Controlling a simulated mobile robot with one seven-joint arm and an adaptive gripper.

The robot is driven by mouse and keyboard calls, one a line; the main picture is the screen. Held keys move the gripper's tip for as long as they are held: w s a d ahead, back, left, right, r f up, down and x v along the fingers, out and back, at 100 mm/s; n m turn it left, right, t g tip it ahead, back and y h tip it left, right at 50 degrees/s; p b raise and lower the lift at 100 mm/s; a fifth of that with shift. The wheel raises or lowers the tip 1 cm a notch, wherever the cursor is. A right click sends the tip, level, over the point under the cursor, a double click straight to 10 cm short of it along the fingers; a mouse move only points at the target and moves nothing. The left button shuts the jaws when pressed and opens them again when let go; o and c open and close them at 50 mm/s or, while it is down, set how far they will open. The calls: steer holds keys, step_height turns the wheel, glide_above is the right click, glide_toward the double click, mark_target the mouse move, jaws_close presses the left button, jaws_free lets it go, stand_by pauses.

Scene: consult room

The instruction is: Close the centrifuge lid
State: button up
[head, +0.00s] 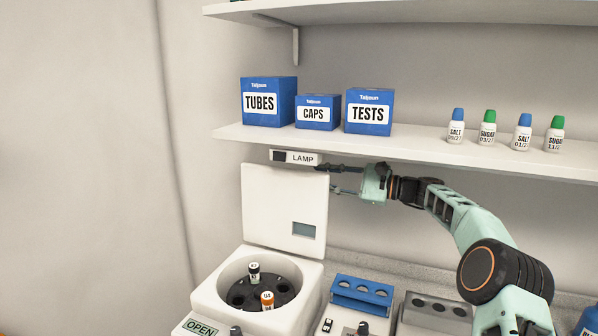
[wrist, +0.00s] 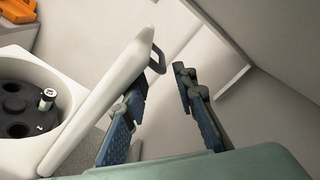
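The white centrifuge (head: 215,295) stands at the lower left in the head view. Its lid (head: 270,205) is raised upright and open. The rotor inside (head: 272,288) holds a black-capped tube (head: 254,272) and an orange tube (head: 267,300). My gripper (head: 334,178) is at the lid's upper right edge, below the shelf. In the wrist view the gripper's fingers (wrist: 166,100) are spread, with a gap between them. The lid (wrist: 110,85) lies just left of the left finger, with a dark handle loop (wrist: 157,59) near its end. Whether finger and lid touch is unclear.
A shelf (head: 420,153) runs close above my gripper, with a LAMP label box (head: 296,157) under it. Blue boxes (head: 317,112) and small bottles stand on the shelf. A blue rack (head: 360,293) and a grey rack (head: 436,310) stand right of the centrifuge.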

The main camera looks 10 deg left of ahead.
mark_target(298, 173)
steer(key=a, duration=0.2)
steer(key=a+p, duration=0.1)
steer(key=a, duration=0.2)
steer(key=w+a, duration=0.1)
steer(key=a, duration=0.1)
steer(key=shift+w+a+p, duration=0.1)
steer(key=shift+a+p, duration=0.05)
steer(key=shift+p, duration=0.25)
steer(key=shift+c, duration=0.7)
jaws_close()
